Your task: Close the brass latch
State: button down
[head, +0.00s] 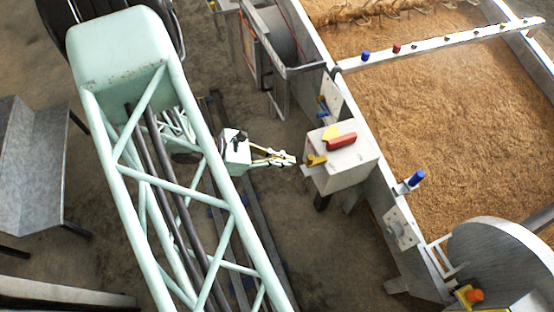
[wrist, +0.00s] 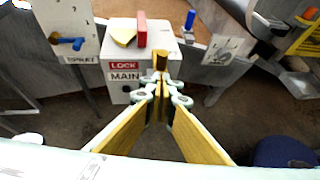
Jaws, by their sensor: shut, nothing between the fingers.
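The brass latch (head: 316,160) is a small golden piece on the near face of a white box (head: 346,168). In the wrist view the latch (wrist: 160,60) shows right beyond my fingertips, in front of the box with the LOCK and MAIN labels. My gripper (head: 292,160) is shut and empty, its tips pointing at the latch from the left in the head view. In the wrist view my gripper (wrist: 160,88) partly covers the latch's lower part. I cannot tell whether the tips touch it, nor the latch's exact position.
A red handle (head: 340,136) and a yellow piece (wrist: 124,37) are on top of the box. A large grain-filled vat (head: 401,216) stands behind it. A panel with a blue handle (wrist: 68,42) labelled SPRAY is at left in the wrist view. Floor below is open.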

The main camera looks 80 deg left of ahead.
jog(key=shift+w+d+f+b, duration=0.15)
jog(key=shift+w+b, duration=0.2)
jog(key=shift+w, duration=1.8)
